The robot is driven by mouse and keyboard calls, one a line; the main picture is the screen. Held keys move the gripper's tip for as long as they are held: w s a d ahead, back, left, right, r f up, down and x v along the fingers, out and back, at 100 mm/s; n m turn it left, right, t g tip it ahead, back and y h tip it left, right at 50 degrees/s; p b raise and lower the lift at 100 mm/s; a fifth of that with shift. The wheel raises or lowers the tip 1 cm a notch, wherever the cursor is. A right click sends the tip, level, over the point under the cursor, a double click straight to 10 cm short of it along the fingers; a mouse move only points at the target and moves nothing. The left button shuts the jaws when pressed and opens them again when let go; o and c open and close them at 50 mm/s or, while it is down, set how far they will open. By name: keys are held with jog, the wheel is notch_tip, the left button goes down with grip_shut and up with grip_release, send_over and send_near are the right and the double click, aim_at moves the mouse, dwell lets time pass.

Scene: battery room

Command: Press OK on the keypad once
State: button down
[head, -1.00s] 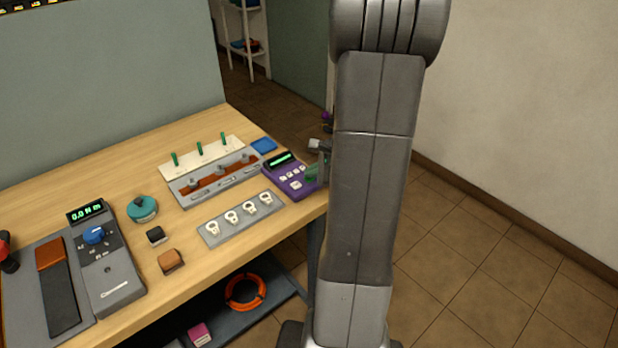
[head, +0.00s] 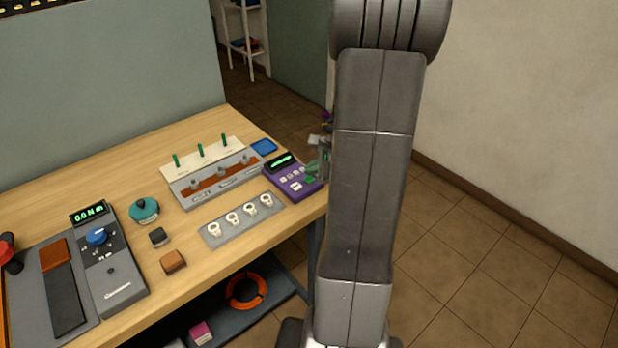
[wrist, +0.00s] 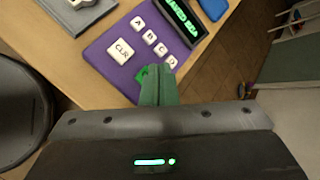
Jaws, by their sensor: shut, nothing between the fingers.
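The purple keypad (head: 277,181) sits at the right end of the bench, with a lit green display and pale keys. In the wrist view the keypad (wrist: 112,60) shows a white CLR key (wrist: 123,50), keys A to D, and a green key (wrist: 140,77) taken as OK, its label unreadable. My gripper (wrist: 158,72) is shut and empty, with its green fingertips beside and partly over the green key. I cannot tell whether they touch it. In the head view my gripper (head: 316,165) is just above the keypad's right edge, partly hidden by my arm.
A grey plate with several white ring tags (head: 243,222) lies in front of the keypad. Behind it are a blue pad (head: 264,147) and a rack with green pegs (head: 203,160). The torque meter (head: 112,275) is at the left. Floor right of the bench is clear.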

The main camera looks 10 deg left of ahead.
aim_at(313, 180)
jog(key=shift+r+p, duration=2.05)
jog(key=shift+r, duration=0.5)
jog(key=shift+f, duration=0.1)
